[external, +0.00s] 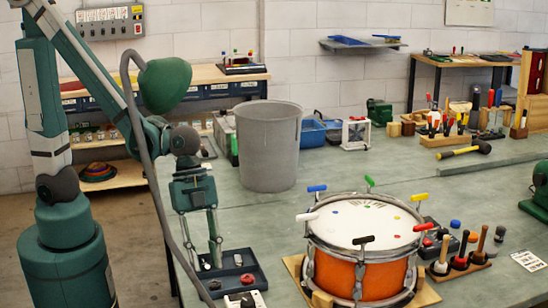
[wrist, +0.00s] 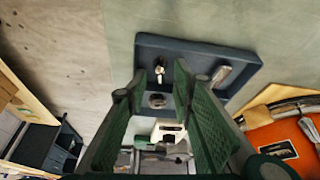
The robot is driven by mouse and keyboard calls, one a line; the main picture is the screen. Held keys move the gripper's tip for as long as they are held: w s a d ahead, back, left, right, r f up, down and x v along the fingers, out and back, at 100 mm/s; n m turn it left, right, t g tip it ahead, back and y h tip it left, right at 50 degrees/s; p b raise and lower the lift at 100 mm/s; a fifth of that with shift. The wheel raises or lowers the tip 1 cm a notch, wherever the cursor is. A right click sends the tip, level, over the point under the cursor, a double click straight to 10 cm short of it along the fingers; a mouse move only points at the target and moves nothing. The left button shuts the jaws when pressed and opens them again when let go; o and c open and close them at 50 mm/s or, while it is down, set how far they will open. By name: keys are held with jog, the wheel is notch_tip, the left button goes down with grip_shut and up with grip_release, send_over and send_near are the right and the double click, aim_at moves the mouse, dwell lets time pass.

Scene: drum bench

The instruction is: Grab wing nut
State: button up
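A dark shallow tray (external: 261,281) lies near the bench's front edge and also shows in the wrist view (wrist: 246,62). In the wrist view it holds a small metal piece (wrist: 160,70) that looks like the wing nut, a round metal piece (wrist: 157,100) and a bright cylindrical piece (wrist: 219,76). The pieces are too small to name surely in the external view. My gripper (external: 207,262) points down at the tray's left part; its open green fingers (wrist: 160,84) frame the likely wing nut, with gaps on both sides. Contact is not visible.
An orange drum (external: 332,272) with coloured tuning keys stands close right of the tray. A white-and-red device (external: 244,299) sits in front of the tray. A grey bin (external: 268,150) stands behind. Bench space between bin and tray is clear.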

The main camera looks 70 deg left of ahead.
aim_at(206, 262)
jog(key=shift+c, duration=0.6)
jog(key=c, duration=0.6)
grip_shut()
notch_tip(206, 262, up, 10)
jog(key=p, duration=0.3)
dwell(0.5)
